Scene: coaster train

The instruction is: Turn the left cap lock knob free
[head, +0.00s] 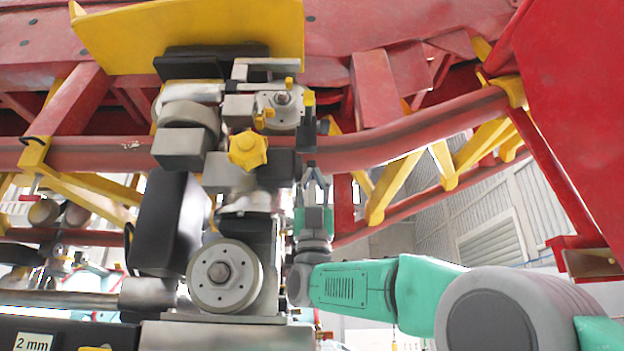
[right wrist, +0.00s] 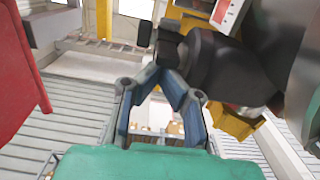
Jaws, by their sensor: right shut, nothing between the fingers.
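A yellow star-shaped knob (head: 248,150) sits on the front of the grey metal wheel assembly (head: 230,178) in the head view. I cannot tell for certain that it is the left cap lock knob. My right gripper (head: 315,167) points up just right of the assembly, apart from the star knob. In the right wrist view its fingers (right wrist: 167,72) meet at the tips, shut and empty, close to a black fitting (right wrist: 168,45). I cannot tell whether they touch it. My left gripper is not in view.
A red curved rail (head: 400,142) runs behind and right of the gripper, with yellow braces (head: 395,185) below. A grey wheel (head: 224,274) and a black block (head: 167,222) stand low on the assembly. A yellow plate (head: 200,35) overhangs it.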

